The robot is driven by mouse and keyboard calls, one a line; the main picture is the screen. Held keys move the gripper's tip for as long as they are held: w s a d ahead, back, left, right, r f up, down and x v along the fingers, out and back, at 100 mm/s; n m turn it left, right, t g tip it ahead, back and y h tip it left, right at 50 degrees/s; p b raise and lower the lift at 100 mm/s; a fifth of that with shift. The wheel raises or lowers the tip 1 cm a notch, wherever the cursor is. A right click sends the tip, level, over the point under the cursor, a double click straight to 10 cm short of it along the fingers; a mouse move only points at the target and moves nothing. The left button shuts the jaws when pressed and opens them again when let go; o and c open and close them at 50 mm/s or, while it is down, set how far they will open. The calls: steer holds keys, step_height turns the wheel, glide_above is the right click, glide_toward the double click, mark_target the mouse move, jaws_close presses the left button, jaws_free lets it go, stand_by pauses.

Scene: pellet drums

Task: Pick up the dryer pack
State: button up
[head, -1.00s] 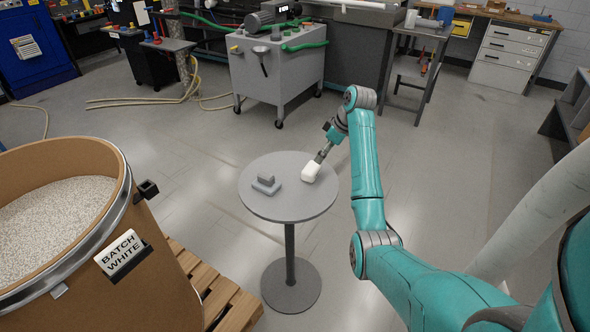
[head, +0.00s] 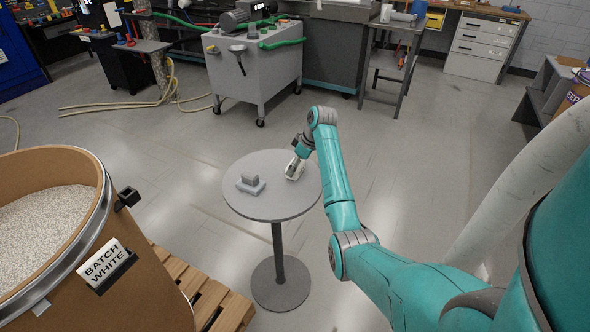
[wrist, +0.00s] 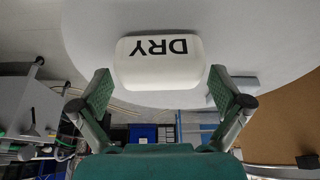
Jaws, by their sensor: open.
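The dryer pack (head: 294,171) is a small white block on the round grey table (head: 270,208), near its right edge. In the wrist view the pack (wrist: 158,62) shows black letters "DRY" upside down. My gripper (head: 298,160) is at the pack in the head view and hides part of it. In the wrist view my gripper (wrist: 159,86) is open, with one green-padded finger on each side of the pack and a gap at both sides. The pack rests on the table and is not gripped.
A grey stepped block (head: 250,184) sits on the table left of the pack; its edge also shows in the wrist view (wrist: 236,86). A brown drum of pellets (head: 60,235) marked "BATCH WHITE" stands on a wooden pallet (head: 205,295) at left.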

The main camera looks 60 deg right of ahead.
steer(key=shift+w+f, duration=0.15)
steer(key=shift+f, duration=0.15)
steer(key=shift+c, duration=0.3)
